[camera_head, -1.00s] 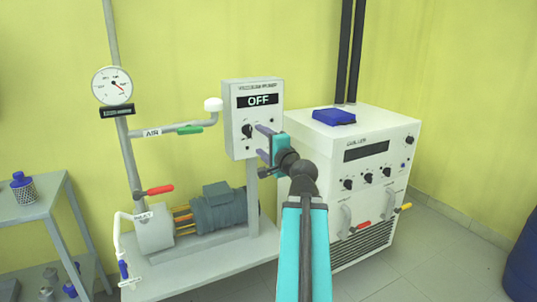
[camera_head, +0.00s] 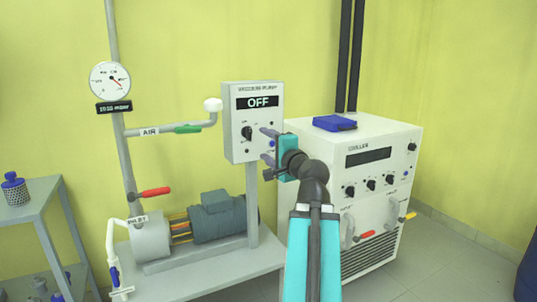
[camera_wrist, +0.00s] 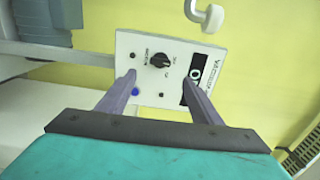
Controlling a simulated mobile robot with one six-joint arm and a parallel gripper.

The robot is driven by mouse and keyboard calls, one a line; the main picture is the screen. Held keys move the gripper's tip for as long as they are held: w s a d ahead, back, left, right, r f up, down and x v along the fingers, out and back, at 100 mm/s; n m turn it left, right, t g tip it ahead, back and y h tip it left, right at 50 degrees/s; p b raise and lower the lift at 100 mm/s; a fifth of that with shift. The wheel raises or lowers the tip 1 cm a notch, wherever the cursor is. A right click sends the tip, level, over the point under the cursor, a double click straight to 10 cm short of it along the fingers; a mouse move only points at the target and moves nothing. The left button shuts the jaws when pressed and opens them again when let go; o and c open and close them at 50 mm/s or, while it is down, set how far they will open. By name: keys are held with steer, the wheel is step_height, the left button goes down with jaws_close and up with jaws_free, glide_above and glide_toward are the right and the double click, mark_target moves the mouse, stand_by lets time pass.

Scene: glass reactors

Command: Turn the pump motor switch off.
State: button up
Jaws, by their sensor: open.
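The vacuum pump control box (camera_head: 252,120) is a white panel on a post, and its display (camera_head: 262,102) reads OFF. The black rotary switch (camera_head: 247,133) sits on the panel's lower left. My gripper (camera_head: 265,144) is open and empty at the right side of the panel, its purple-grey fingers pointing at it. In the wrist view the panel (camera_wrist: 143,45) appears turned sideways. The black switch (camera_wrist: 160,61) shows between my two fingers (camera_wrist: 158,84), apart from them. A blue button (camera_wrist: 135,91) is close to the left finger. The pump motor (camera_head: 217,217) stands below the box.
A white chiller (camera_head: 360,185) with knobs and a blue item (camera_head: 334,123) on top stands right of the box. An AIR pipe with a green handle (camera_head: 188,129) runs left of it. A gauge (camera_head: 110,81) hangs on the far left pipe. A grey shelf (camera_head: 42,214) stands at left.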

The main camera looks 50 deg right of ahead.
steer(key=shift+s+a+b, duration=0.25)
steer(key=shift+s+b, duration=0.25)
steer(key=shift+s, duration=0.05)
stand_by(0.4)
